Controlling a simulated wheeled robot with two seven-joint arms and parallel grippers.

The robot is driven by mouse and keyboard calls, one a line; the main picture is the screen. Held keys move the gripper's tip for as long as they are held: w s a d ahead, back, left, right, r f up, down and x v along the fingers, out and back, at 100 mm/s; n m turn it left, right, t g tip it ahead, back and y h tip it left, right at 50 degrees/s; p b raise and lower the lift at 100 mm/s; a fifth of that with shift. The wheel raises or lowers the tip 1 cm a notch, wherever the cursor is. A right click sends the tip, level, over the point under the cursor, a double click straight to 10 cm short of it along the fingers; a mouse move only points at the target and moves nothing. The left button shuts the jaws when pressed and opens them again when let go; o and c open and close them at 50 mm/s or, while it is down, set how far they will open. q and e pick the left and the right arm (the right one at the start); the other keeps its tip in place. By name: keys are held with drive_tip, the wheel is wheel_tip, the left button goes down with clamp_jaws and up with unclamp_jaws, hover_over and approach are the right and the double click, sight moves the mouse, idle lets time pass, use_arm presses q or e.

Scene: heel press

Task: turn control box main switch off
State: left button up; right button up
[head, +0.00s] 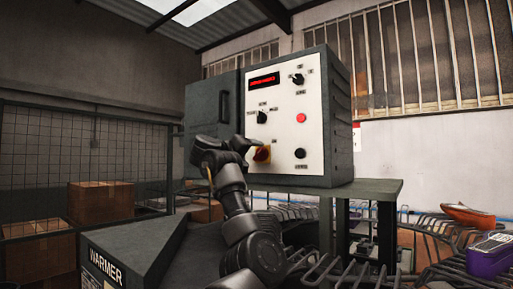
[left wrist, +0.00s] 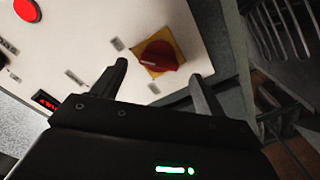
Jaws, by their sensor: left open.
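The control box (head: 337,115) is a grey cabinet with a white front panel (head: 285,90), standing on a grey table. Its main switch is a red rotary knob on a yellow plate (head: 262,154), low on the left of the panel and partly hidden by my gripper. In the left wrist view the red knob (left wrist: 160,56) shows clearly on its yellow plate. My left gripper (head: 244,147) is in front of the panel by the switch. Its two fingers (left wrist: 160,78) are open, with the knob beyond and between their tips; contact cannot be told. My right gripper is not in view.
The panel also has a lit red display (head: 264,82), black selector knobs (head: 298,79), a red button (head: 301,118) and a black button (head: 300,153). A block marked WARMER (head: 135,250) stands at lower left. Wire racks with an orange shoe (head: 468,215) are at right.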

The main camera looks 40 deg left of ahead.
sight(257, 153)
use_arm(q)
drive_tip(key=w+p, duration=0.1)
drive_tip(key=w, duration=0.2)
drive_tip(key=shift+w+a+r+p, duration=0.1)
drive_tip(key=shift+w+a+p, duration=0.15)
drive_tip(key=shift+p, duration=0.15)
drive_tip(key=shift+s+r, duration=0.1)
drive_tip(key=shift+s, duration=0.1)
drive_tip(key=c, duration=1)
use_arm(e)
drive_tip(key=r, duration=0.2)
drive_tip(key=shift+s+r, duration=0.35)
